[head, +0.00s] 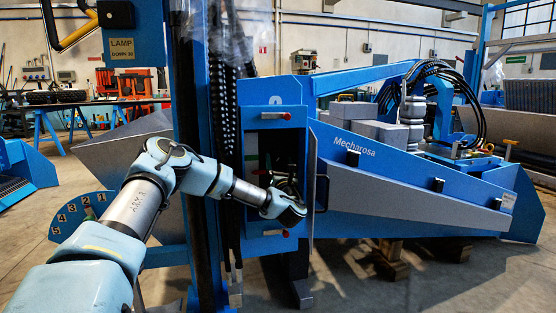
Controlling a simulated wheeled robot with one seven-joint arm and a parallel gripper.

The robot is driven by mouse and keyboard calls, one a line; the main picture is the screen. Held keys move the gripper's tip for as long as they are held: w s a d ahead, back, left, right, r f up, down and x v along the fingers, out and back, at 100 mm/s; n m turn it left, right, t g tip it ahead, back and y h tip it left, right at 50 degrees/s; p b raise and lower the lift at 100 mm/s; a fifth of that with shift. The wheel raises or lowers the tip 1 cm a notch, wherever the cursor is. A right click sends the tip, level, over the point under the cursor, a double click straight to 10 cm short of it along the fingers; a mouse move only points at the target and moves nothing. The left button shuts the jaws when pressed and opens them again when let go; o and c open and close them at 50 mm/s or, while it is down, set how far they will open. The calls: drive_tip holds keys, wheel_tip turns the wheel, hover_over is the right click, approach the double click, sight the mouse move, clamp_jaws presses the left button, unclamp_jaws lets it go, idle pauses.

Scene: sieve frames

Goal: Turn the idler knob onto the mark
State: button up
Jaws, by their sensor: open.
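My arm reaches from the lower left to an open-fronted blue cabinet (246,150) on the blue machine. My gripper (289,180) is at the cabinet's opening; its fingers are small and dark against the dark inside, and I see nothing clearly held. I cannot make out the idler knob or its mark; my wrist and gripper cover part of the opening. A small red part (286,116) shows at the top of the cabinet front. Another red part (287,233) shows just below my wrist. I cannot tell whether either is the knob.
A blue plate (80,214) numbered 1 to 5 stands beside my arm at left. A blue upright with dark hoses (226,150) stands just left of the cabinet. An open door with a handle (321,192) borders the opening at right.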

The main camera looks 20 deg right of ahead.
sight(279, 160)
drive_tip(key=shift+x, duration=1.6)
clamp_jaws()
